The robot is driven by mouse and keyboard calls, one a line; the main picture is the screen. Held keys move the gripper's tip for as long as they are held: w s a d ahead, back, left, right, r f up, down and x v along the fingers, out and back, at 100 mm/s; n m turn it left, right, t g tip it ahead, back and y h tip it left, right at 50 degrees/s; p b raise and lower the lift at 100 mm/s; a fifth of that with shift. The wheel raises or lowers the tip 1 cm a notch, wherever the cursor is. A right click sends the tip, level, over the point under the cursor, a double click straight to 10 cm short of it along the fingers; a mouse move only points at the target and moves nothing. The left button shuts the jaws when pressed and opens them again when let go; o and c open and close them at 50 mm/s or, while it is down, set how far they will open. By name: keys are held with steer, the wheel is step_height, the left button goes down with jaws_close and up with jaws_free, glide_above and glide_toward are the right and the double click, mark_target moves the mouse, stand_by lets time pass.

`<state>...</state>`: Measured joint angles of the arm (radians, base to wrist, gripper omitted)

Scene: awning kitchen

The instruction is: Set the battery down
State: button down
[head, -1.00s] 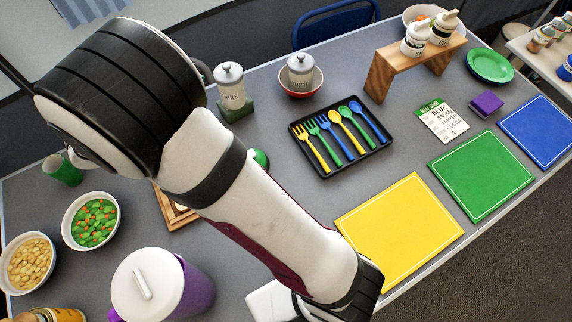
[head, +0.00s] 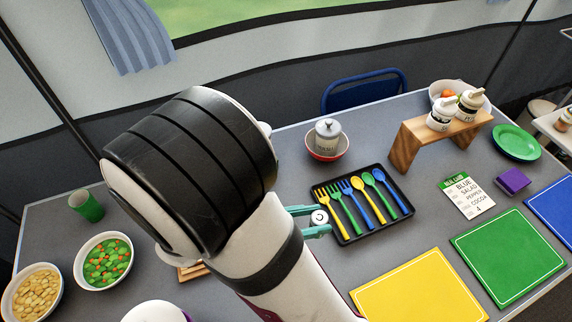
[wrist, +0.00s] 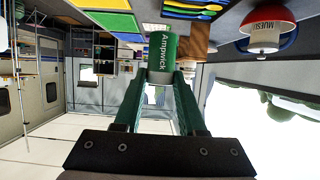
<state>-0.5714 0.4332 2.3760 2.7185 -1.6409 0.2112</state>
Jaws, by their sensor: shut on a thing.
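A green battery (wrist: 163,50) labelled "Ampwick" is held between the two green fingers of my gripper (wrist: 160,82) in the wrist view. In the head view my gripper (head: 310,221) shows at the left edge of the black cutlery tray (head: 346,239), with the battery's round pale end (head: 319,217) between its fingers. The gripper is shut on the battery. I cannot tell from these views how high the battery is above the grey table (head: 350,283). My arm hides the table just left of the gripper.
The tray holds several coloured forks and spoons. A lidded canister stands in a red bowl (head: 327,155) behind. A yellow mat (head: 420,290) and green mat (head: 508,257) lie in front and right. A wooden stand (head: 408,148) and a menu card (head: 465,196) are farther right.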

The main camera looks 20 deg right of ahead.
step_height(320, 180, down, 15)
steer(key=shift+r, duration=0.1)
steer(key=shift+c, duration=2.4)
jaws_free()
